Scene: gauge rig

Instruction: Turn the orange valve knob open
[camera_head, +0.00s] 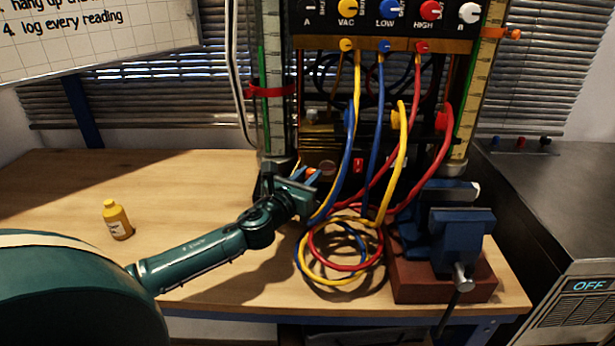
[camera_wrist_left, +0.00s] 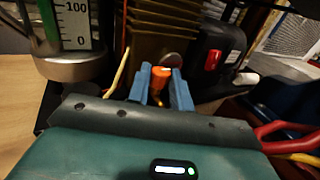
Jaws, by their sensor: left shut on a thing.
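The orange valve knob (camera_wrist_left: 162,77) sits low at the front of the gauge rig, between the two blue fingertips of my left gripper (camera_wrist_left: 160,85) in the left wrist view. The fingers are shut on the knob, one on each side. In the head view my left gripper (camera_head: 308,176) reaches in from the left at the foot of the rig, and only a small orange bit of the knob (camera_head: 311,171) shows there. A white mark shows on top of the knob. How far the knob is turned I cannot tell. My right gripper is not in view.
Yellow, blue and red hoses (camera_head: 345,265) hang and coil right of my gripper. A blue vise (camera_head: 455,235) stands further right. A glass column (camera_wrist_left: 73,25) rises close by. A yellow bottle (camera_head: 117,220) stands at left; the wooden table (camera_head: 60,185) around it is clear.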

